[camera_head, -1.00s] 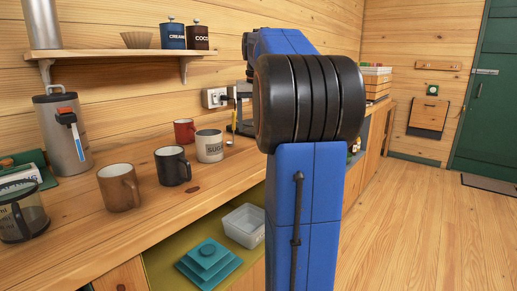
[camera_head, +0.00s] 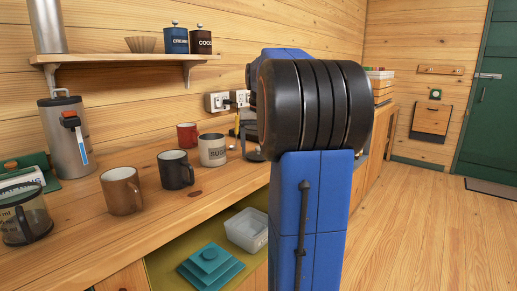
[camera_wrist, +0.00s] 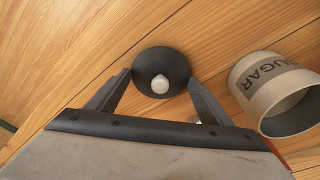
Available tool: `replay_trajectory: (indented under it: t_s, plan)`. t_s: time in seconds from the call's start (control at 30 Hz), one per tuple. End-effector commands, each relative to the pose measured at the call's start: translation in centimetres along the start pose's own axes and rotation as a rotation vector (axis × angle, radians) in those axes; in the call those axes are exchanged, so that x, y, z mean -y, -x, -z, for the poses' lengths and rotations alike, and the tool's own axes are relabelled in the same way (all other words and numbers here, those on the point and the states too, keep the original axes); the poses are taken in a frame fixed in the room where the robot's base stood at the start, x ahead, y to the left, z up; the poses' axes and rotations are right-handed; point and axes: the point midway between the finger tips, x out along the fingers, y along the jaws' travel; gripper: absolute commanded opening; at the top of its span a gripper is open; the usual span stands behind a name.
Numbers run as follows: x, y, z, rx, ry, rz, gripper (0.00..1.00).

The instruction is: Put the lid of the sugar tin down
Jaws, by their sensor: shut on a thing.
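The sugar tin (camera_head: 212,153) stands open-topped on the wooden counter, a pale tin marked SUGAR. It also shows at the right of the wrist view (camera_wrist: 262,82). The lid (camera_wrist: 174,57), a dark round disc with a white knob (camera_wrist: 160,84), is between the fingertips of my gripper (camera_wrist: 161,79). My gripper is shut on it, beside the tin and apart from it. The lid is close over the counter; I cannot tell whether it touches. In the head view my arm hides most of the gripper and lid.
A black mug (camera_head: 176,172), a brown mug (camera_head: 121,190) and a red mug (camera_head: 187,135) stand left of and behind the tin. Wall sockets (camera_head: 217,102) are behind. A shelf (camera_head: 130,57) hangs above. Bare counter (camera_head: 225,178) lies in front of the tin.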

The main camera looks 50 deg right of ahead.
Motion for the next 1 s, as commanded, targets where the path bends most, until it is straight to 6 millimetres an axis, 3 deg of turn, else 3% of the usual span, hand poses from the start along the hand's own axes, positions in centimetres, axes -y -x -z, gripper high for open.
replay_trajectory:
  t_s: [0.07, 0.1, 0.17, 0.57, 0.77, 1.0]
  plan:
    - [0.0, -0.2, -0.1, 0.001, 0.0, 0.0, 0.53]
    - [0.0, -0.2, 0.0, 0.001, 0.0, 0.0, 0.81]
    - [0.0, -0.2, 0.0, 0.001, 0.0, 0.0, 0.93]
    - [0.0, 0.4, 0.1, -0.001, 0.0, 0.0, 0.93]
    - [0.0, 3.3, 0.1, -0.002, 0.0, 0.0, 0.93]
    - [0.0, 8.0, 0.1, -0.002, 0.0, 0.0, 0.93]
